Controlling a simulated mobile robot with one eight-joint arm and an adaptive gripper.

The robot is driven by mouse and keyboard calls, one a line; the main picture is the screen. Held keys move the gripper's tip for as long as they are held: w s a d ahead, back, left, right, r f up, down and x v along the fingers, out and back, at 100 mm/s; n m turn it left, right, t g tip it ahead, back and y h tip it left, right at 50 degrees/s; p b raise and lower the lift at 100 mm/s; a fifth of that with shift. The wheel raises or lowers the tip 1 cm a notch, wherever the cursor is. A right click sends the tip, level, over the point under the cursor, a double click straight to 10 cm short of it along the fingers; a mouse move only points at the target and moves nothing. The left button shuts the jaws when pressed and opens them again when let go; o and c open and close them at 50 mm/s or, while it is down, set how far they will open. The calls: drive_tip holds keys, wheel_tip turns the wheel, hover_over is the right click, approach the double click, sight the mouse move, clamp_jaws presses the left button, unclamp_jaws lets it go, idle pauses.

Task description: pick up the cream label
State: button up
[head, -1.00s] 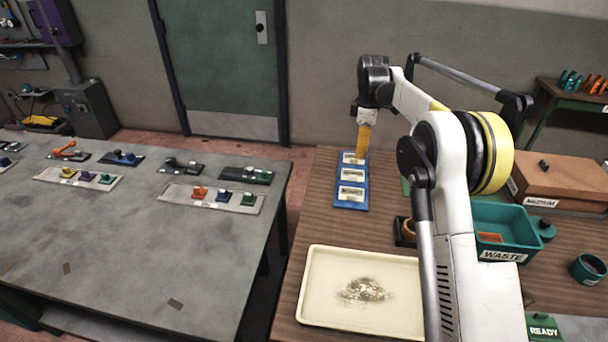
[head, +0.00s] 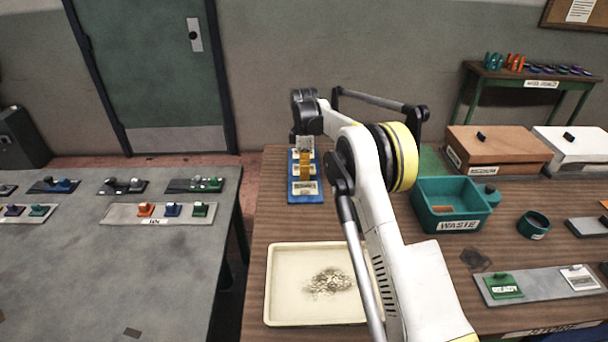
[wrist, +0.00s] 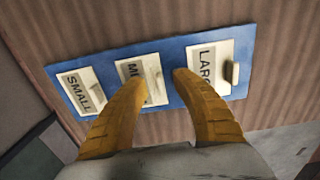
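Three cream labels lie in a row on a blue board, each with a raised tab. In the wrist view they are SMALL (wrist: 83,92), MEDIUM (wrist: 155,73) and LARGE (wrist: 206,60), on the board (wrist: 120,57). My gripper (wrist: 160,78) is open, its two orange fingers apart over the MEDIUM label and the gap beside it. The left finger hides part of MEDIUM; the right covers part of LARGE. I cannot tell whether the fingers touch anything. In the head view my gripper (head: 305,172) is over the blue board (head: 305,199) and partly hides the labels.
A cream tray (head: 290,310) with grey debris lies in front of the board. A teal WASTE bin (head: 470,206), a brown box (head: 500,150) and a READY block (head: 504,286) stand to the right. A grey table (head: 110,270) is at left, across a gap.

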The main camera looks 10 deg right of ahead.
clamp_jaws()
drive_tip(key=shift+r, duration=0.2)
